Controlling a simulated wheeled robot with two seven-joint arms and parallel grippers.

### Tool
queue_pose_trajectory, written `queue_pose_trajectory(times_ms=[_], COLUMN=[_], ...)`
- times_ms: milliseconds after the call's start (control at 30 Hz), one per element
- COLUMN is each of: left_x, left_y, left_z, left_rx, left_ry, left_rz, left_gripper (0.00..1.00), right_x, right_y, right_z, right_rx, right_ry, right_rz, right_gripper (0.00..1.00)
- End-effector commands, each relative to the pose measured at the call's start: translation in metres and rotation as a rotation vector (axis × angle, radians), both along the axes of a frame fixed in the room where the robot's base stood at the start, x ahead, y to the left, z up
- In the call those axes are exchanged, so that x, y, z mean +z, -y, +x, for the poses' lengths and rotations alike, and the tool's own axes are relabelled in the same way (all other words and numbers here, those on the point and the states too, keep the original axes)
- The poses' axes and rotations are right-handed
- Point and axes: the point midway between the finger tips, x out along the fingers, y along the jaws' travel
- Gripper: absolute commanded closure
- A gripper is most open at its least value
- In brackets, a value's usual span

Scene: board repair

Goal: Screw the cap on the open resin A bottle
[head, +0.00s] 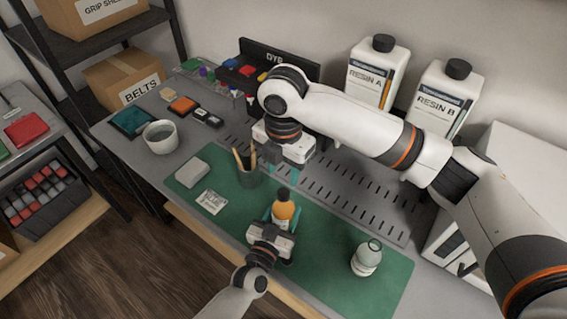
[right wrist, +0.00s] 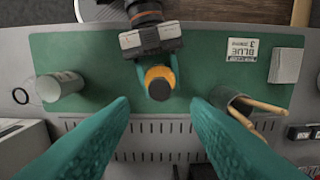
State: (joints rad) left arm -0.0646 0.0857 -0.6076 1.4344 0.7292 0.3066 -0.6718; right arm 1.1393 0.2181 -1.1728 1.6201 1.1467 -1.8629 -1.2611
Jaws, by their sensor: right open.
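A small orange bottle (head: 284,212) stands upright over the green mat, with a dark cap (head: 283,193) at its top. I cannot tell how tightly the cap sits, and no label shows on this bottle. My left gripper (head: 282,218) has its teal fingers on both sides of the bottle. The right wrist view shows the bottle (right wrist: 170,75) from above between those fingers. My right gripper (head: 268,164) is open and empty, behind and above the bottle; its spread fingers (right wrist: 160,108) show in the right wrist view. A large white RESIN A bottle (head: 374,75) with a black cap stands at the back.
A capped RESIN B bottle (head: 437,100) stands beside it. A cup of brushes (head: 249,177) stands close to my right gripper. A grey block (head: 192,172) and a BLUE card (head: 212,201) lie left.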

Motion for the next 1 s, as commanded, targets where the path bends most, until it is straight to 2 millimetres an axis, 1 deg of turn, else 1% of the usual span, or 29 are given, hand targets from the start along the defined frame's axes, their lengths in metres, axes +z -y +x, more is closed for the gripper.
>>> queue_pose_trajectory(times_ms=[33,200,400,533,833,867,1000], left_x=[-0.001,-0.001,-0.001,-0.001,-0.001,-0.001,-0.001], left_y=[0.000,0.000,0.000,0.000,0.000,0.000,0.000], left_z=[-0.001,-0.001,-0.001,-0.001,-0.001,-0.001,-0.001], left_rx=[-0.001,-0.001,-0.001,-0.001,-0.001,-0.001,-0.001], left_ry=[-0.003,-0.003,-0.003,-0.003,-0.003,-0.003,-0.003], left_rz=[0.001,0.001,0.001,0.001,0.001,0.001,0.001], left_gripper=[1.00,1.00,1.00,1.00,1.00,1.00,1.00], right_x=[-0.008,-0.036,-0.061,-0.069,-0.070,-0.070,-0.070], right_y=[0.001,0.000,0.000,0.000,0.000,0.000,0.000], right_z=[0.000,-0.001,0.000,0.000,0.000,0.000,0.000], right_rx=[-0.001,-0.002,-0.002,-0.001,-0.001,-0.001,-0.001], right_ry=[-0.003,-0.003,-0.001,-0.001,0.001,0.000,0.001], right_rz=[-0.003,-0.002,-0.002,-0.002,-0.001,0.000,-0.001], right_gripper=[0.57,0.57,0.57,0.57,0.57,0.60,0.83])
